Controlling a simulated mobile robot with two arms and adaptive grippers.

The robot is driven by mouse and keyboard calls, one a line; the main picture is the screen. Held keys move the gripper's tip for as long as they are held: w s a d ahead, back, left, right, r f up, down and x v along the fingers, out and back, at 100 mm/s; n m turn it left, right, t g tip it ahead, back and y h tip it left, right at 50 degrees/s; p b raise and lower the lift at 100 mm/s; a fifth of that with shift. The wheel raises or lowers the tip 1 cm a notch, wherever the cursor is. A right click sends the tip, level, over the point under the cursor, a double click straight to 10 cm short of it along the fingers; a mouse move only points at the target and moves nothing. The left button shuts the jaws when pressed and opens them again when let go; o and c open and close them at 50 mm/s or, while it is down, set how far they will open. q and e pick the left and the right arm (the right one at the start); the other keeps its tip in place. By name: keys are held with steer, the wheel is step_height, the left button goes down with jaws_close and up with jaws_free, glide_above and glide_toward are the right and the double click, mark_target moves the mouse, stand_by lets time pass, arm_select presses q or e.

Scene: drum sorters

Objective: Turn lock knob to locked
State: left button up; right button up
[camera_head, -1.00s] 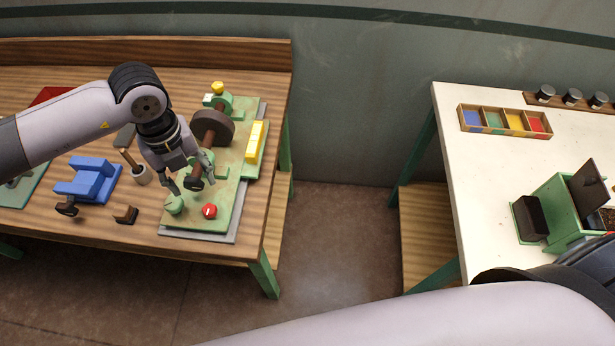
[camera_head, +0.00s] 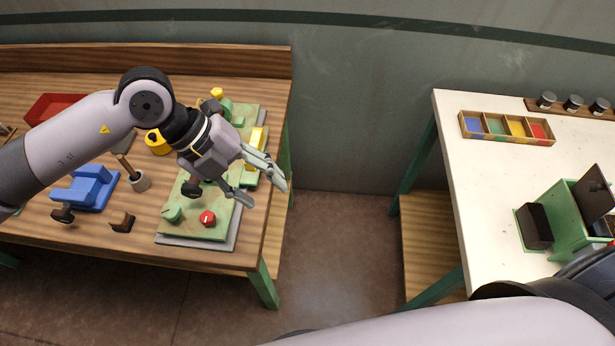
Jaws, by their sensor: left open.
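A green machine base plate (camera_head: 205,231) lies on a grey slab at the right end of the wooden bench. Near its front edge are a round green knob (camera_head: 172,213) and, to the right, a red knob (camera_head: 207,218) with a pale mark. I cannot tell which is the lock knob, or its setting. My left gripper (camera_head: 264,194) is open and empty, its fingers pointing right over the machine's right side, apart from both knobs. It hides much of the machine's middle. My right arm crosses the lower right; its gripper is out of view.
A white table (camera_head: 475,185) at right holds a coloured compartment box (camera_head: 507,138) and a green box (camera_head: 562,215). Open floor lies between.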

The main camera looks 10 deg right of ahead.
arm_select(q)
steer(key=s+d+r+g+h, duration=0.1)
steer(key=s+d+r+h, duration=0.3)
steer(key=d, duration=0.3)
steer(key=shift+d+r+m+g+h, duration=0.3)
steer(key=shift+d+m+h, duration=0.05)
steer(key=shift+m+h, duration=0.05)
